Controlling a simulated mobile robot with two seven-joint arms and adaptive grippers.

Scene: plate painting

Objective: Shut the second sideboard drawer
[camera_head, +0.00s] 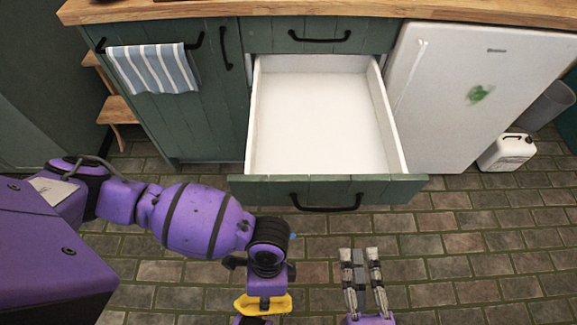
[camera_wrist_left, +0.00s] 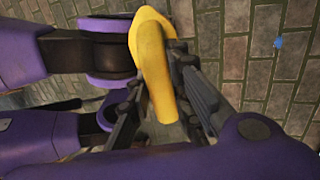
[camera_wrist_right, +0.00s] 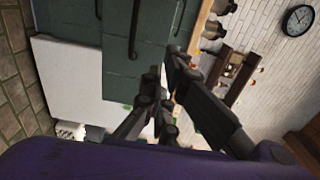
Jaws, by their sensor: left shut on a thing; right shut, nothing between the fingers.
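The second sideboard drawer (camera_head: 320,110) is pulled far out in the head view, below a shut top drawer (camera_head: 318,38). Its inside is white and empty. Its green front (camera_head: 255,190) has a black handle (camera_head: 327,205). My right gripper (camera_head: 360,255) is shut and empty. In the picture it lies just below the drawer front, apart from the handle. It also shows in the right wrist view (camera_wrist_right: 165,75). My left gripper (camera_wrist_left: 158,75) is shut on a yellow object (camera_wrist_left: 155,50), which also shows in the head view (camera_head: 263,304), left of the right gripper.
A wooden worktop (camera_head: 330,8) runs above the green sideboard. A striped towel (camera_head: 152,70) hangs on the left door. A white fridge (camera_head: 445,100) stands right of the drawer, with a white canister (camera_head: 506,153) beside it. The brick floor (camera_head: 460,240) at the right is clear.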

